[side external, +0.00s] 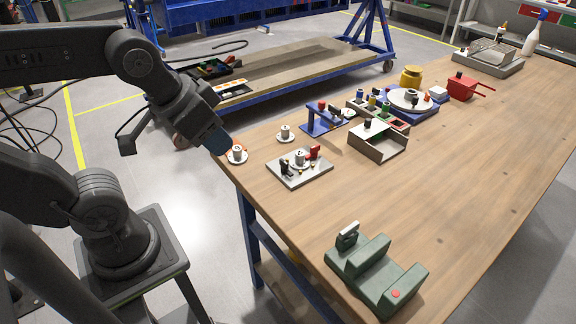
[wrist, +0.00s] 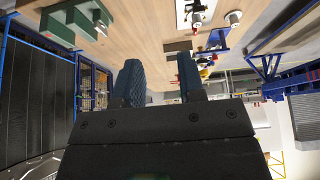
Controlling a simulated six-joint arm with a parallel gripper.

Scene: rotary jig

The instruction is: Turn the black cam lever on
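The jig (side external: 318,176) is a light metal plate on the table, left of centre in the side view. A small black lever (side external: 287,167) stands near its left side, and a red lever (side external: 315,152) stands near its right side. A white round part (side external: 300,158) sits between them. The levers' exact settings are too small to tell. In the wrist view the jig plate (wrist: 182,14) shows at the top, cut by the edge. My gripper (side external: 219,146) is at the table's left edge, apart from the jig. In the wrist view its two blue fingers (wrist: 161,78) are spread with nothing between them.
A blue stand (side external: 318,122) and an open box (side external: 378,145) are farther back. A green fixture (side external: 375,270) is in front. Bare wood lies between it and the jig.

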